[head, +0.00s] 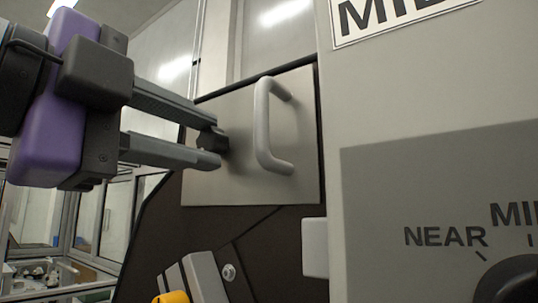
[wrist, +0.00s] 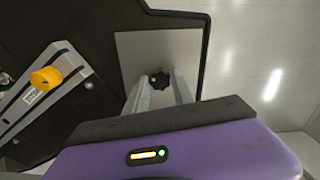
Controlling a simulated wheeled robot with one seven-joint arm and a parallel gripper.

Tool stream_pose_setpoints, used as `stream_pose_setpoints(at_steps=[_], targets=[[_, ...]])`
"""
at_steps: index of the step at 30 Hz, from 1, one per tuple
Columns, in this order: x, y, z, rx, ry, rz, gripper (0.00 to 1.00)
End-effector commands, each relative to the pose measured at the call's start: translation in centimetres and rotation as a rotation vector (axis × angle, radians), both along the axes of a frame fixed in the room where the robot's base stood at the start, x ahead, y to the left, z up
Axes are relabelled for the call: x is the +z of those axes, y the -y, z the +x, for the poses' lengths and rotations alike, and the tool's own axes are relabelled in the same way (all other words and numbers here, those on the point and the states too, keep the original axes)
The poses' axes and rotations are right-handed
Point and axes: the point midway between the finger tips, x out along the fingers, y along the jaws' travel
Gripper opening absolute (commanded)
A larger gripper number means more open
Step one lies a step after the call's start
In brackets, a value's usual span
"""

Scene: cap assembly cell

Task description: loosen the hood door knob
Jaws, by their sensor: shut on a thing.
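The hood door (head: 303,178) is a pale metal panel with a bar handle (head: 263,125) at its right. The knob (head: 213,140) is small, black and lobed, near the door's left edge. In the wrist view the knob (wrist: 160,79) sits between the two finger ends, in front of the door panel (wrist: 180,45). My gripper (head: 211,147) reaches in from the left with its two grey fingers around the knob, and it is shut on it. The fingers hide part of the knob in the head view.
A large grey panel (head: 420,120) with a NEAR label and a black dial (head: 512,282) fills the right. Below the door are a dark wall and a grey bracket with a yellow cap (head: 175,297). The cap also shows in the wrist view (wrist: 46,78). A framed cell is at left.

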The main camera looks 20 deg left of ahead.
Motion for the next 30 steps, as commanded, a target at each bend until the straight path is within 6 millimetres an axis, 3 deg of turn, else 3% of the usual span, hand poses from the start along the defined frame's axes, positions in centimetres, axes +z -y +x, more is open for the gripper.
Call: stream_pose_setpoints(at_steps=[13, 14, 16, 26, 30], targets=[[-0.2, -0.1, 0.0, 0.001, -0.005, -0.008, 0.0], [-0.2, -0.1, 0.0, 0.001, -0.005, -0.008, 0.36], [-0.1, -0.1, 0.0, 0.001, -0.005, -0.007, 0.49], [-0.1, 0.0, -0.1, 0.0, -0.002, -0.007, 0.52], [-0.2, -0.5, -1.1, 0.001, -0.002, -0.007, 0.52]])
